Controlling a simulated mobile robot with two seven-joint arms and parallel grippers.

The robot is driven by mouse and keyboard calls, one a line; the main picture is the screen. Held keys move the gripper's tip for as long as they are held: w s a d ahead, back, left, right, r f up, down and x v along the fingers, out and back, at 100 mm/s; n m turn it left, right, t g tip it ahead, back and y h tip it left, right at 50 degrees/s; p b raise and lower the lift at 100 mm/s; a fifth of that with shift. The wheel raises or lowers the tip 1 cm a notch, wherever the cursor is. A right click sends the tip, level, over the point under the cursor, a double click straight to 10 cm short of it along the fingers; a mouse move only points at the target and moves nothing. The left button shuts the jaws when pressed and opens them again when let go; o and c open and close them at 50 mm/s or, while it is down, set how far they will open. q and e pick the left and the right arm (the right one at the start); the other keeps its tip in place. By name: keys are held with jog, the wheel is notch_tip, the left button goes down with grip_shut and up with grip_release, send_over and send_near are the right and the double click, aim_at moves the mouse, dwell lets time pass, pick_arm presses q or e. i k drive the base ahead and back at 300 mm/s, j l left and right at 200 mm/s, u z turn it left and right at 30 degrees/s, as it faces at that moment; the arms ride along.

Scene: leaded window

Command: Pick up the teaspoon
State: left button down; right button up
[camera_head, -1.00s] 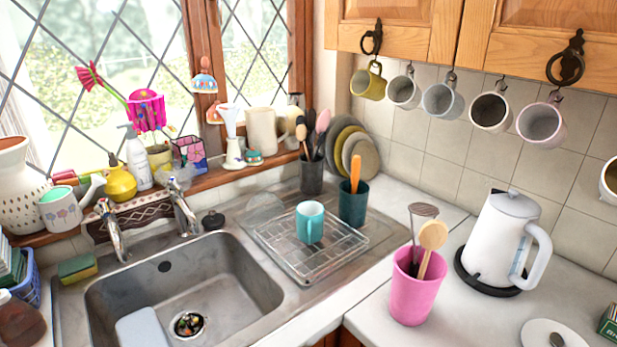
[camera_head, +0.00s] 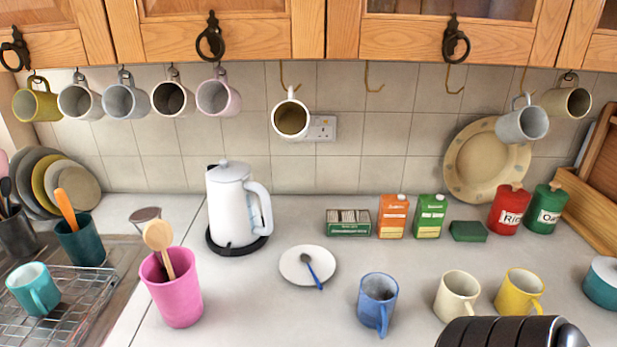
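A small spoon with a blue handle and a dark bowl, the teaspoon (camera_head: 313,272), lies on a white saucer (camera_head: 290,268) on the worktop. Its handle points towards the front and reaches near the saucer's rim. The saucer sits right of the white kettle and behind the blue mug. Neither of my grippers shows in the head view.
The white kettle (camera_head: 233,205) stands behind left, the pink utensil pot (camera_head: 172,287) at the left. A blue mug (camera_head: 377,302) is in front right. A box of teabags (camera_head: 348,223) and cartons stand behind. A dark ribbed object (camera_head: 505,333) is at the front edge.

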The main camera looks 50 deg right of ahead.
aim_at(303, 257)
jog(key=z, duration=1.6)
